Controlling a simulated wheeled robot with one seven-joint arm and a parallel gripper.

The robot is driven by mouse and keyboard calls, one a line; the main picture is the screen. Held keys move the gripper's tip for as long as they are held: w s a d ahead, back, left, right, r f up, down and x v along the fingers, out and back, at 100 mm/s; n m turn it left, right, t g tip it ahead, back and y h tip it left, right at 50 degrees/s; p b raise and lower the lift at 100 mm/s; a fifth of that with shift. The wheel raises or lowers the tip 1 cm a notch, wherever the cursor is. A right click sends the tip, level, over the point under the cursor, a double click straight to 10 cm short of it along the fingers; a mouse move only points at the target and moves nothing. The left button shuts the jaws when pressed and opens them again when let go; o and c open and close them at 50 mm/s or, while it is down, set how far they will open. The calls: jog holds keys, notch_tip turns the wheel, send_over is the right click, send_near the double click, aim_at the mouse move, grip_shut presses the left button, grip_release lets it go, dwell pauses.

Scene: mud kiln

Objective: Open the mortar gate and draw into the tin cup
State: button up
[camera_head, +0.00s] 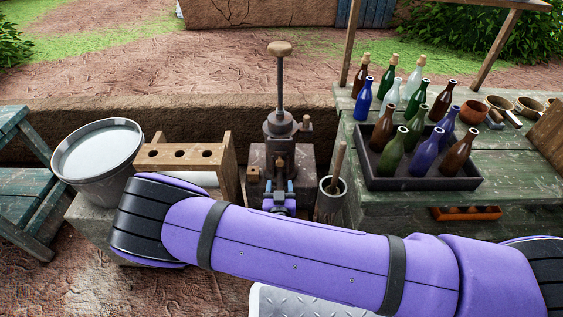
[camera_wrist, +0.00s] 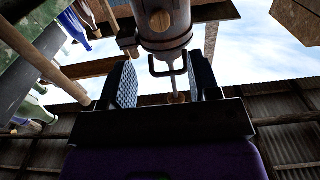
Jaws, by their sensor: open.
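The mortar device (camera_head: 281,128) is a dark upright cylinder on a block, with a tall rod and a wooden knob (camera_head: 280,48) on top. My gripper (camera_head: 279,192) is low at its front, partly hidden behind my purple arm. In the wrist view, my gripper (camera_wrist: 163,82) is open, its two ridged pads apart. A dark bracket-like handle (camera_wrist: 168,69) shows between the pads, below the grey cylinder (camera_wrist: 165,22); I cannot tell whether it touches them or is the gate. I cannot pick out a tin cup for certain; my arm hides the area in front of the device.
A large grey bucket (camera_head: 100,152) and a wooden rack with holes (camera_head: 185,155) stand left. A small pail (camera_head: 332,203) with a stick stands close on the right. The green table (camera_head: 510,165) holds a dark tray (camera_head: 430,183) of bottles and several brass-coloured cups (camera_head: 530,105).

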aim_at(280, 164)
jog(key=w, duration=1)
jog(key=shift+w+d, duration=0.2)
jog(key=shift+w, duration=0.15)
